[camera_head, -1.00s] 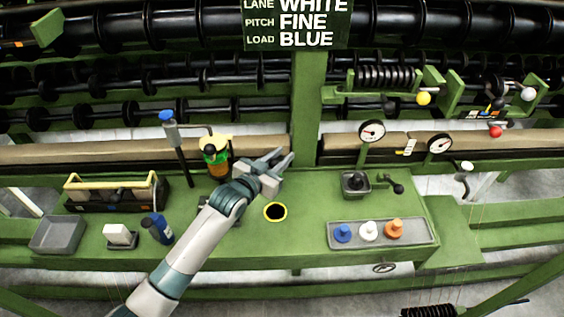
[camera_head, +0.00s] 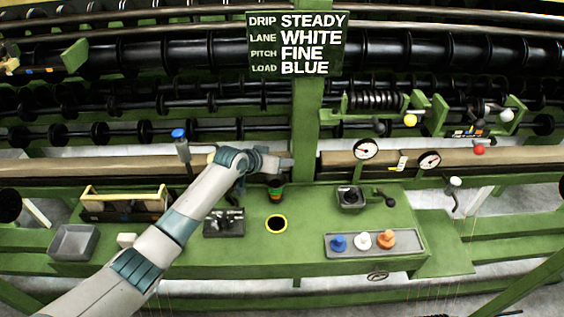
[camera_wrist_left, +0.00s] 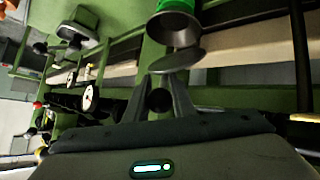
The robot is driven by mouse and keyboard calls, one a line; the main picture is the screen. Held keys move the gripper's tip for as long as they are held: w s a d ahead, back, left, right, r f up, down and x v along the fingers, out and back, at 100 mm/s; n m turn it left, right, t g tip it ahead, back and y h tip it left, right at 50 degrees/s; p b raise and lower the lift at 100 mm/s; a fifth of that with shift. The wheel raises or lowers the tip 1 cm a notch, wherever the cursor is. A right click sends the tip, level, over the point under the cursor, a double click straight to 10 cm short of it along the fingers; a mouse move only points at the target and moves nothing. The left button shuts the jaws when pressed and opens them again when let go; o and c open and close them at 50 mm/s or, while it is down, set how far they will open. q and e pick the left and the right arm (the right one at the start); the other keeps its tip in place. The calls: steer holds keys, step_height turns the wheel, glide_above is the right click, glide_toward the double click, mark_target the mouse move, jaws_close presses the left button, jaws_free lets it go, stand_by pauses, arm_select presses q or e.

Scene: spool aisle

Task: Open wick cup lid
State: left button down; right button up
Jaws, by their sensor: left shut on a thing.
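The exact grip and any hinge are hidden. My right gripper is not in view.
A yellow-ringed hole (camera_head: 277,224) lies in front of the cup. A tray (camera_head: 328,248) with blue, white and orange pegs is at right. A crank box (camera_head: 351,198) and dial gauges (camera_head: 365,149) stand right of the gripper. The yellow-handled carrier (camera_head: 124,205) is at left.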

arm_select(q)
steer(key=c, duration=1.5)
jaws_free()
steer(key=shift+a, duration=0.1)
steer(key=b+v, duration=0.3)
steer(key=v, duration=1.4)
steer(key=shift+s+r+b, duration=0.1)
steer(key=shift+b, duration=0.25)
